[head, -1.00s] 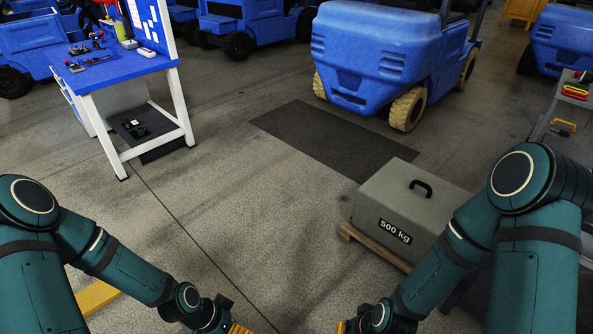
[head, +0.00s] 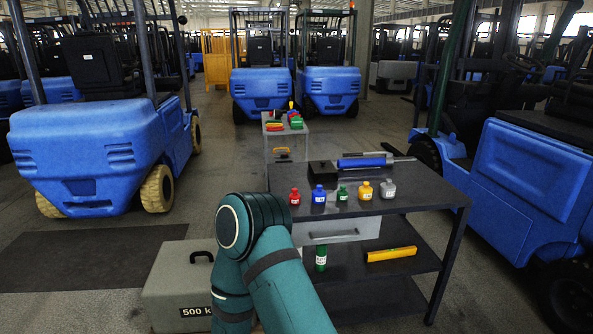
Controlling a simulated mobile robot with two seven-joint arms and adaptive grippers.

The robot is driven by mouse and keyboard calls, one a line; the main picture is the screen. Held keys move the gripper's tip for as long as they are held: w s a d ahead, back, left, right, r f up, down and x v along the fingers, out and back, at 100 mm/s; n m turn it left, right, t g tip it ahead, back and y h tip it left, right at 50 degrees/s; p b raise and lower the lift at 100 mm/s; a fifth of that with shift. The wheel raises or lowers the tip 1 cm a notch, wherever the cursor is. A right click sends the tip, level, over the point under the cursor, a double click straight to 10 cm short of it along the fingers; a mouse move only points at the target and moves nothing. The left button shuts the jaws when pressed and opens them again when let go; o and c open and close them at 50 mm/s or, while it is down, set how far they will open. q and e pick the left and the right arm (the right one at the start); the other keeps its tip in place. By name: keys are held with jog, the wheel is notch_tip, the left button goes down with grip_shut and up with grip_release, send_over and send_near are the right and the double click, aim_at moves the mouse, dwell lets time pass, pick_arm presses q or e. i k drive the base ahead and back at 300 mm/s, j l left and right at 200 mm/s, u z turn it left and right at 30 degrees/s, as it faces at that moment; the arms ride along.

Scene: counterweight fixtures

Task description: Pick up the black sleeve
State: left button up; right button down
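I cannot pick out the black sleeve with certainty. On the dark workbench (head: 430,192) at the right of the head view, a small black block-like object (head: 322,174) stands near the back left corner. Beside it lies a long blue cylinder (head: 362,162) with a dark rod-like piece (head: 396,153) at its right end. One of my arms rises in front of the bench's left side, between it and the grey weight. Neither of my grippers shows, so I see neither fingers nor anything held.
Several small coloured bottles, including a yellow one (head: 365,190), line the bench front. A grey 500 kg weight (head: 172,283) stands left. Blue forklifts (head: 95,150) flank the area.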

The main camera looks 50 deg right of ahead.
aim_at(321, 170)
jog(key=z, duration=1.75)
jog(key=i, duration=0.1)
jog(key=l+z, duration=0.05)
